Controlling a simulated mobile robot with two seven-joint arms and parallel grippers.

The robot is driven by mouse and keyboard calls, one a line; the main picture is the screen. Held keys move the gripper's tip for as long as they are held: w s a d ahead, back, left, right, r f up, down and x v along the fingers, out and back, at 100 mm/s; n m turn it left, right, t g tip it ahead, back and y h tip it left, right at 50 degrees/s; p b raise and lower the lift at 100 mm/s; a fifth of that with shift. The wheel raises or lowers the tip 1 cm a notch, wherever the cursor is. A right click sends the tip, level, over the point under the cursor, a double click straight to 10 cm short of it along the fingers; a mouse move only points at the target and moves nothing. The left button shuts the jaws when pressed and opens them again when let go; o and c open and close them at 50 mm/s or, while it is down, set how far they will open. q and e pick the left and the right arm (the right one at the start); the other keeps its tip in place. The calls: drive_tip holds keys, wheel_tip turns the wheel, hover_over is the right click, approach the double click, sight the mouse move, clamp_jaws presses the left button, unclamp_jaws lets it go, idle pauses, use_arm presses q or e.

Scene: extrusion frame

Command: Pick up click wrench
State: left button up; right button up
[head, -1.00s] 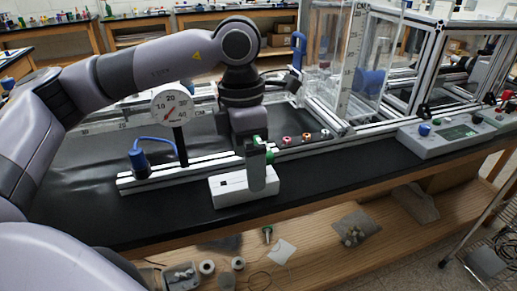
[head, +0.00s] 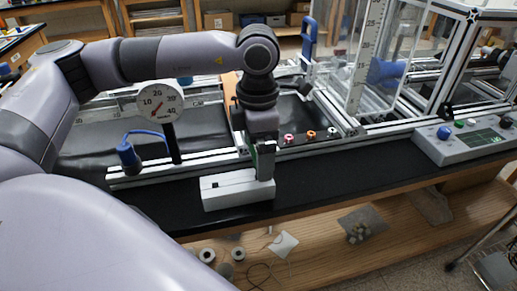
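A white block (head: 222,191) sits near the front edge of the black bench top. An upright grey-green tool (head: 254,152), which may be the click wrench, stands at the block's right end, and only a green sliver of it shows. My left gripper (head: 265,162) points down over the block's right end, right at this tool and covering most of it. Whether its fingers are open or shut on the tool is hidden. My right gripper is not in view.
A dial gauge (head: 159,102) on a dark post and a blue-handled corded item (head: 128,155) stand left of the block. A metal rail (head: 200,161) runs behind it. A control box (head: 460,139) is at right. Bench top right of the block is clear.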

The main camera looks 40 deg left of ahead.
use_arm(q)
drive_tip(key=shift+f, duration=0.95)
drive_tip(key=shift+c, duration=0.3)
drive_tip(key=c, duration=0.6)
drive_tip(key=shift+r, duration=0.1)
drive_tip(key=shift+r, duration=9.95)
